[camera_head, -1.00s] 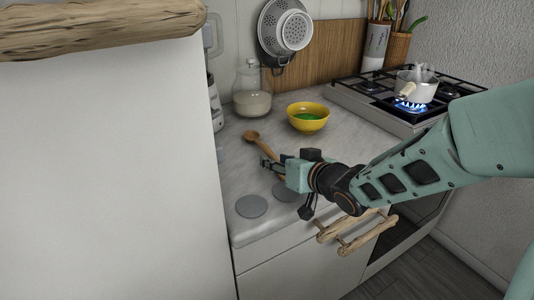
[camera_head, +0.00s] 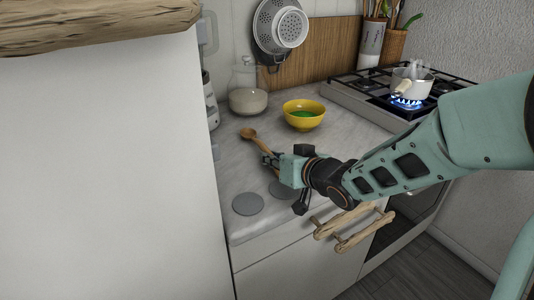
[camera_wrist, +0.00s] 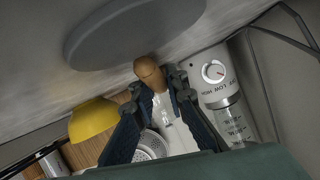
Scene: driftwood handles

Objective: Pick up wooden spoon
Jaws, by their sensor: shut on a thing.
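The wooden spoon (camera_head: 249,134) shows in the head view on the marble counter, its round bowl toward the back left. Its handle runs down and right to my gripper (camera_head: 270,160). My gripper is shut on the handle, and the fingers hide part of it. In the wrist view, a rounded brown wooden end (camera_wrist: 148,70) shows between the two dark fingers of my gripper (camera_wrist: 155,92). I cannot tell whether the spoon is clear of the counter.
A yellow bowl (camera_head: 303,117) with green contents and a glass jar (camera_head: 247,92) stand behind. A pot (camera_head: 410,82) sits over a lit burner on the right. Flat grey discs (camera_head: 248,204) lie near the front edge. A tall white cabinet (camera_head: 105,170) blocks the left.

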